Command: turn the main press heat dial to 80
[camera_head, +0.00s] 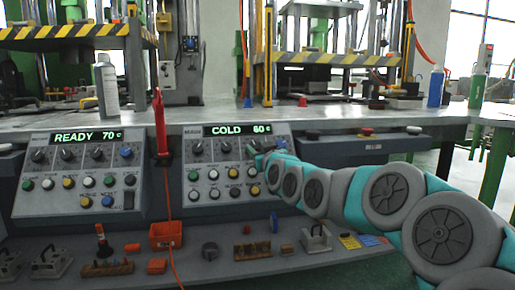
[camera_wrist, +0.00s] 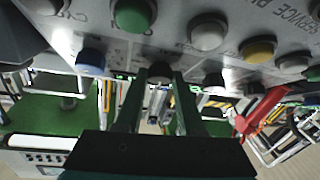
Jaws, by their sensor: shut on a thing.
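Two sloped control panels stand side by side in the head view. The left panel (camera_head: 60,160) shows READY 70 C; the right panel (camera_head: 222,200) shows COLD and what looks like 60 C. Both have dark dials above rows of coloured buttons. My gripper (camera_head: 258,152) is at the right part of the right panel, near its upper row of dials. In the wrist view my gripper (camera_wrist: 158,85) has its two fingers on either side of a small dark knob (camera_wrist: 160,71) and is shut on it. The knob's pointer and scale cannot be read.
Green, white and yellow buttons (camera_wrist: 258,49) sit close around the fingers in the wrist view. Small tools and blocks lie on the lower shelf (camera_head: 215,262).

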